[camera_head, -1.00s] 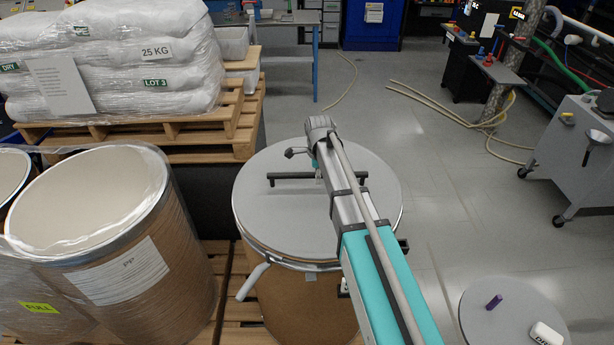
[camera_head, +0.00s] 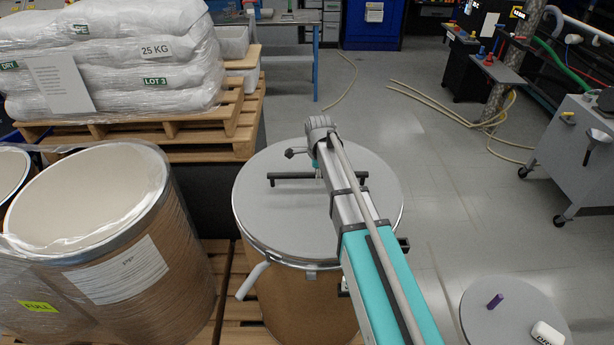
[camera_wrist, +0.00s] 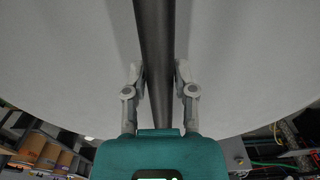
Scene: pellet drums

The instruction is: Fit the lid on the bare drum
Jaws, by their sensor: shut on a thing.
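A round grey lid (camera_head: 275,215) lies over the top of the brown drum (camera_head: 295,305) in the middle of the head view. It looks level and lined up with the rim; I cannot tell whether it is fully seated. A dark bar handle (camera_head: 285,180) crosses the lid. My gripper (camera_wrist: 158,75) is shut on this handle, one finger on each side; the handle also shows in the wrist view (camera_wrist: 155,30). A pale clamp lever (camera_head: 253,281) sticks out at the drum's front left.
An open wrapped drum (camera_head: 150,270) stands close on the left. Sacks (camera_head: 120,60) lie on stacked pallets (camera_head: 210,133) behind it. A round grey top (camera_head: 510,325) with a purple marker (camera_head: 494,301) and white block (camera_head: 547,333) is at lower right.

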